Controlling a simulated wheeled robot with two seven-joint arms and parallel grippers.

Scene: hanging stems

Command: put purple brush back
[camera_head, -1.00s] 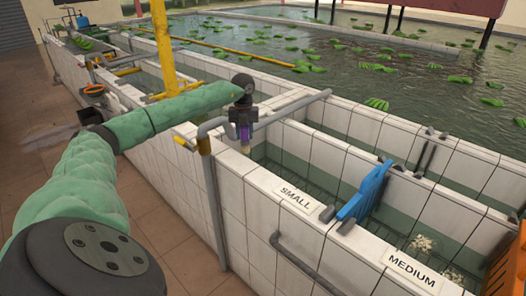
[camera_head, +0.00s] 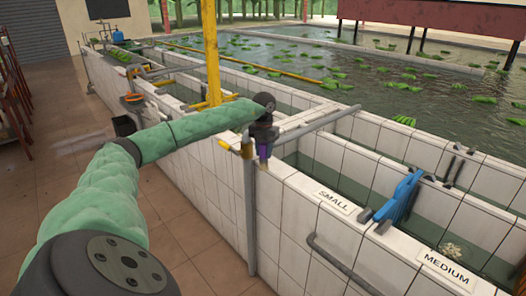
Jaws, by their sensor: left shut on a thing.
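My left gripper (camera_head: 263,138) comes in from the left and points down beside the grey pipe rail at the near wall of the tanks. It is shut on the purple brush (camera_head: 264,151), whose purple part shows just below the jaws. The brush hangs roughly upright with its lower end down. The jaws hide its upper part. A brownish-yellow piece (camera_head: 248,149) is close to its left, at the top of the grey post. I cannot tell whether the brush touches the rail. My right gripper is not in view.
Tiled tanks with green water run along the right, with signs SMALL (camera_head: 336,202) and MEDIUM (camera_head: 447,270). A yellow post (camera_head: 211,55) stands behind my arm. The tiled floor (camera_head: 200,245) at left is mostly clear.

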